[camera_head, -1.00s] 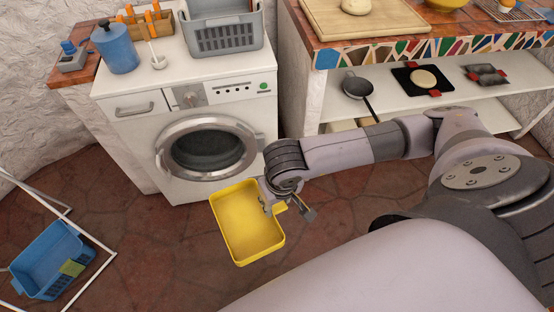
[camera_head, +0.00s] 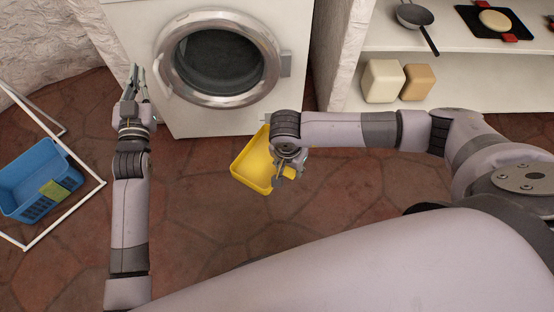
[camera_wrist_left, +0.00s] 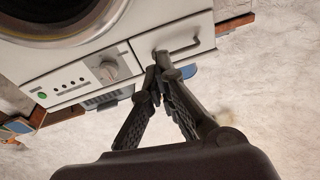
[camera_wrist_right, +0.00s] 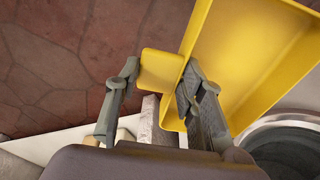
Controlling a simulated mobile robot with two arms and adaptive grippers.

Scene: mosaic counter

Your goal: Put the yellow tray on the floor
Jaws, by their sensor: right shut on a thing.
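The yellow tray (camera_head: 252,163) is in front of the washing machine, low over the red-brown floor. Whether it touches the floor I cannot tell. My right gripper (camera_head: 290,172) partly hides its right side. In the right wrist view, the right gripper (camera_wrist_right: 158,78) is shut on a yellow tab (camera_wrist_right: 160,70) at the tray's edge; the tray's inside (camera_wrist_right: 245,60) shows to the right. My left gripper (camera_head: 135,78) is empty, in front of the machine's left side. In the left wrist view, the left gripper's fingertips (camera_wrist_left: 157,62) meet.
The washing machine (camera_head: 290,30) stands behind the tray. A shelf unit (camera_head: 465,82) with a pan (camera_head: 413,15) and two blocks is at the right. A blue basket (camera_head: 35,190) and a white frame (camera_head: 80,160) are at the left. Floor (camera_head: 205,215) between my arms is clear.

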